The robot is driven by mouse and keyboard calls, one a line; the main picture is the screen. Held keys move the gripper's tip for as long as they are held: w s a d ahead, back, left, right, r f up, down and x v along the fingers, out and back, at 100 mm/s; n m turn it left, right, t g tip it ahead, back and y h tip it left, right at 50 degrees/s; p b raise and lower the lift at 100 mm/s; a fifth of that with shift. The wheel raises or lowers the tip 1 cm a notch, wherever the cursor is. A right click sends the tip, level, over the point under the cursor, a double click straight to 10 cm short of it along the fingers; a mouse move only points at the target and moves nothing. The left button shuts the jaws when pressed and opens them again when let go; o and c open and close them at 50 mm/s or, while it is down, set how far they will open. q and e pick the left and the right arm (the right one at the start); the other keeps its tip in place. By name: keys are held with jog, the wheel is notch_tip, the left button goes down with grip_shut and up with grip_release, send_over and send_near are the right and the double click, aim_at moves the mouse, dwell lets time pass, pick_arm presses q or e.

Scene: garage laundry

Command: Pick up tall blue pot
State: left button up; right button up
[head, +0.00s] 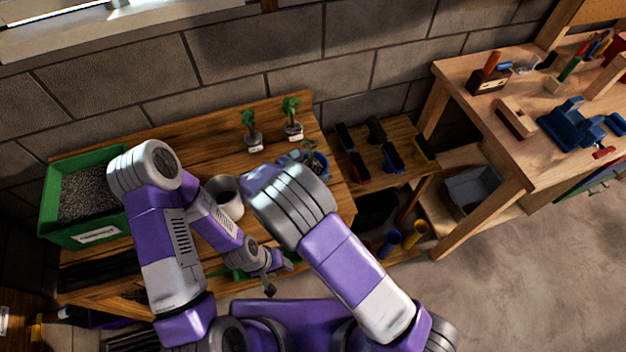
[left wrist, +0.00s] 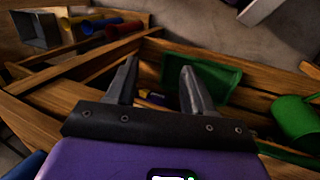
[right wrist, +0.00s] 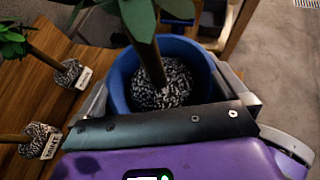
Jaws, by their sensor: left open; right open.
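A blue pot (head: 320,162) with dark soil and a leafy plant stands at the right end of the wooden bench. In the right wrist view the blue pot (right wrist: 198,58) sits between the fingers of my right gripper (right wrist: 178,95), which is open around it; I cannot tell whether they touch it. In the head view my right arm hides most of that gripper. Another blue pot (head: 389,243), narrow and empty-looking, lies low by the bench's right side; it also shows in the left wrist view (left wrist: 92,24). My left gripper (head: 269,283) is open and empty at the bench's front.
Two small potted seedlings (head: 252,138) stand behind on the bench. A white pot (head: 226,196) and a green soil bin (head: 85,232) are to the left. A workbench (head: 500,150) stands right.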

jog(key=shift+s+r, duration=0.1)
jog(key=shift+s, duration=0.05)
jog(key=shift+c, duration=0.8)
jog(key=c, duration=0.9)
